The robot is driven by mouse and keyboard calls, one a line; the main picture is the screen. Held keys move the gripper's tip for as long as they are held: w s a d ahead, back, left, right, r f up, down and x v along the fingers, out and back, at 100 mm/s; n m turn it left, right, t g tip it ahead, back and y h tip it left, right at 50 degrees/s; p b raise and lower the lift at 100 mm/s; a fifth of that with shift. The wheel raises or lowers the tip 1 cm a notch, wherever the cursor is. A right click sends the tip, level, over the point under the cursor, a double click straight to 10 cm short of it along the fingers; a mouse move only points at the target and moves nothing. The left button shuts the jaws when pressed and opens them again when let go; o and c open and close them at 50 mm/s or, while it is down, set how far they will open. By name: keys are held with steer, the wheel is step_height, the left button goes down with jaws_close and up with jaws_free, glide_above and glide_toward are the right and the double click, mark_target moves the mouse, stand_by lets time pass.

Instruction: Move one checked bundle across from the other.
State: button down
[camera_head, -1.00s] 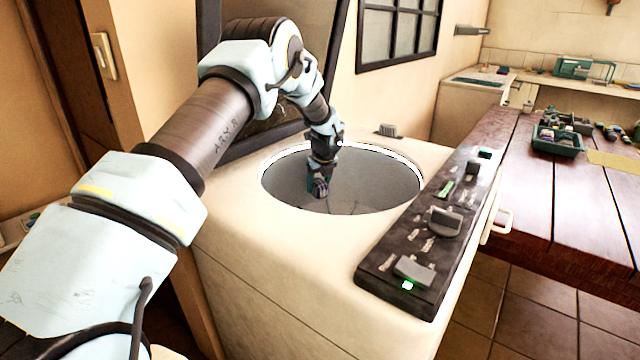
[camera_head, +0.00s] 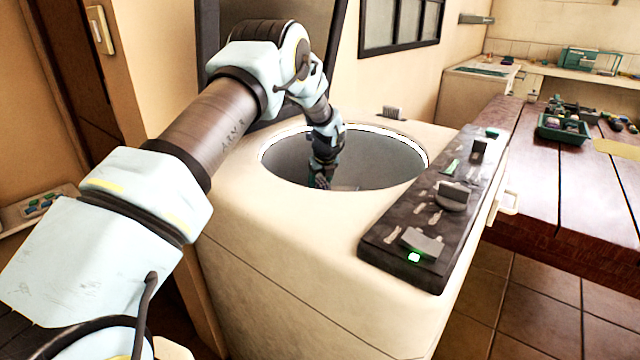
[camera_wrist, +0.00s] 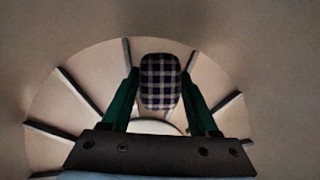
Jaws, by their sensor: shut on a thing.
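One checked bundle (camera_wrist: 159,82), dark blue and white, shows in the wrist view between the two green fingers of my gripper (camera_wrist: 160,88). The gripper is shut on it. In the head view my gripper (camera_head: 322,180) is down inside the round opening of a cream washing machine (camera_head: 290,270), and the bundle cannot be made out there. The wrist view shows the drum floor (camera_wrist: 75,75) with dark radial ribs below the bundle. I see no second checked bundle in either view.
The machine's dark control panel (camera_head: 425,215) with raised knobs lies right of the opening. The opening's rim (camera_head: 425,160) surrounds my arm. A wooden table (camera_head: 580,200) with a green tray (camera_head: 563,130) stands at the right. A dark raised lid (camera_head: 270,125) is behind.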

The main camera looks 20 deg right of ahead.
steer(key=shift+f+b, duration=0.3)
steer(key=shift+f, duration=0.25)
steer(key=shift+c, duration=0.4)
jaws_free()
